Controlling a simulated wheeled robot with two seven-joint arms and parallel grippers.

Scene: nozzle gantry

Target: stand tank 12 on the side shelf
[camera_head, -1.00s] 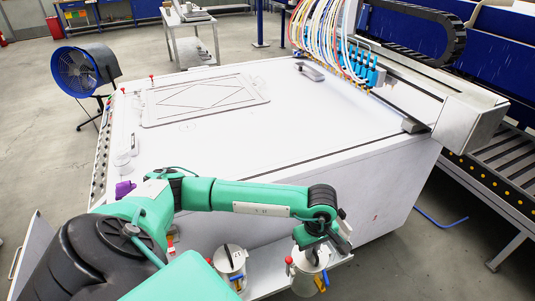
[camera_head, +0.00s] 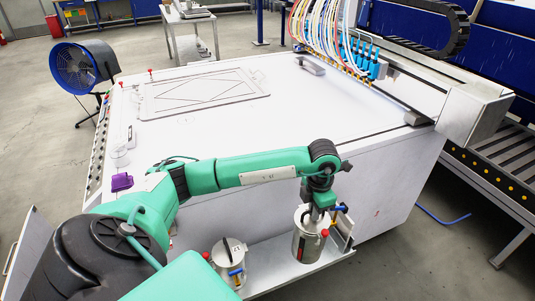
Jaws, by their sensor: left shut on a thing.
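My left gripper (camera_head: 315,213) reaches down from the end of the green arm and is shut on the top of a silver tank (camera_head: 306,243). This tank is upright, with a red part low on its front right and blue and yellow parts near its top right. Its number cannot be read. Its base appears over or on the side shelf (camera_head: 282,274), a narrow pale ledge along the machine's near side; I cannot tell if it touches. A second silver tank (camera_head: 230,265) with a dark handle and blue and orange parts stands left of it. My right gripper is out of view.
The wide white machine table (camera_head: 300,115) rises just behind the shelf. A flat framed plate (camera_head: 205,95) and a purple item (camera_head: 122,182) lie on it. A gantry with coloured hoses (camera_head: 335,30) is at the back right. The shelf has a small gap between the tanks.

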